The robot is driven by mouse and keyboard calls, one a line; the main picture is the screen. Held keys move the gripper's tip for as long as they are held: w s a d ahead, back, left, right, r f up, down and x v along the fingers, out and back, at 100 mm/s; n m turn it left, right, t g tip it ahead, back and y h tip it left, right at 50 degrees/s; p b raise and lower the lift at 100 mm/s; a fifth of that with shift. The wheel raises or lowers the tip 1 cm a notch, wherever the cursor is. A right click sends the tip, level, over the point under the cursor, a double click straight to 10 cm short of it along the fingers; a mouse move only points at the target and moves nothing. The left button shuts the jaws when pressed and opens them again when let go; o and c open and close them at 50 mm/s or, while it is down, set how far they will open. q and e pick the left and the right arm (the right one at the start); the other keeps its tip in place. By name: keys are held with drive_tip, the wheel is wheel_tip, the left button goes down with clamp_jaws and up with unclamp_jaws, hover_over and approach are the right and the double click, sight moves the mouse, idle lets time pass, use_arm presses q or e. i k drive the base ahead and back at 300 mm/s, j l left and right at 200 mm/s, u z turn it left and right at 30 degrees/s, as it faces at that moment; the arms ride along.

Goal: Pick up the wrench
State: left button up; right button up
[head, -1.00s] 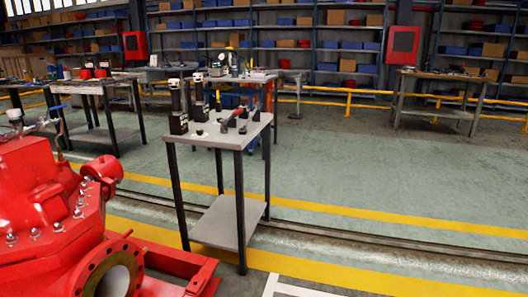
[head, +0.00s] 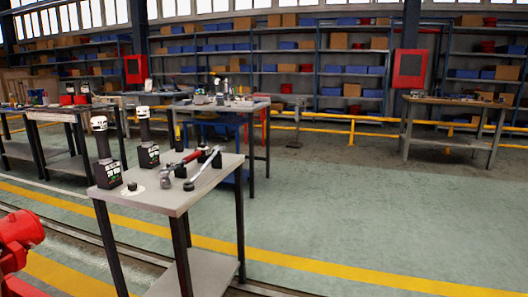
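A small grey table (head: 205,192) stands in front of me, left of the middle. On its top lie a red-handled tool (head: 184,162) and a long silver tool (head: 205,167), side by side and slanting away to the right. Both look like wrenches, but they are too small to tell which kind. The far end of the silver one is near a small black object (head: 207,155). Neither of my grippers is in view.
Two black devices with white tops (head: 104,155) (head: 147,142) stand at the table's left. A small dark knob (head: 132,186) is near its front. Red machinery (head: 16,240) is at the lower left. Other workbenches (head: 455,102) stand behind. The green floor to the right is clear.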

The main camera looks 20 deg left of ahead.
sight(199, 173)
drive_tip(key=i+l+u, duration=0.15)
drive_tip(key=i, duration=0.4)
drive_tip(key=i+u, duration=0.15)
drive_tip(key=i, duration=0.35)
drive_tip(key=i+l+u, duration=0.1)
drive_tip(key=i+l, duration=0.15)
drive_tip(key=i, duration=0.3)
drive_tip(key=i+l+u, duration=0.15)
drive_tip(key=i+u, duration=0.15)
drive_tip(key=u, duration=0.2)
drive_tip(key=i+l+u, duration=0.2)
drive_tip(key=u, duration=0.3)
drive_tip(key=i+l+u, duration=0.2)
drive_tip(key=l+u, duration=0.15)
drive_tip(key=u, duration=0.15)
drive_tip(key=i+l+u, duration=0.15)
drive_tip(key=l+u, duration=0.65)
drive_tip(key=u, duration=0.15)
drive_tip(key=i+l, duration=0.05)
